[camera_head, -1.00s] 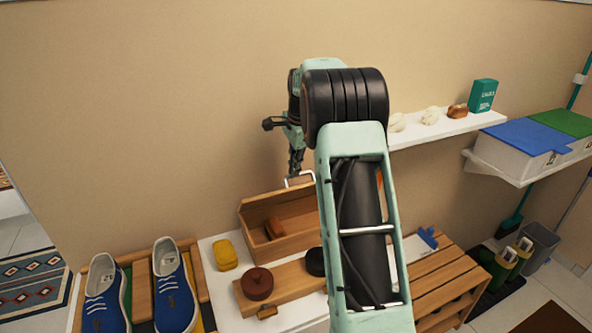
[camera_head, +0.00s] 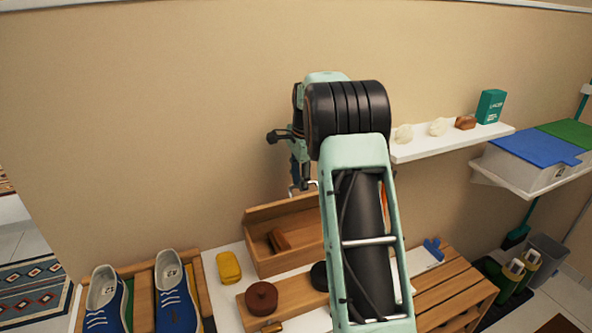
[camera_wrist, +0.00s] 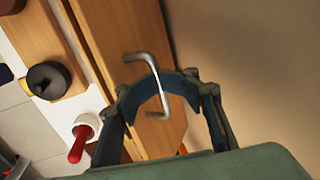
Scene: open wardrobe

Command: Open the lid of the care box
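The care box (camera_head: 290,262) is a wooden box against the wall. In the head view its near-left part is open, showing a brown brush (camera_head: 279,240) inside; my arm hides its right part. In the wrist view a metal bracket handle (camera_wrist: 155,75) stands on a wooden panel (camera_wrist: 125,45); I cannot tell the panel's exact angle. My gripper (camera_wrist: 160,88) is at this handle with its fingers spread, and the handle shows between and beyond them. I cannot see contact. In the head view my gripper (camera_head: 301,184) hangs above the box's back edge.
The wall is close behind my gripper. Blue shoes (camera_head: 176,298) stand left. A white shelf (camera_head: 450,143) with small items is right.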

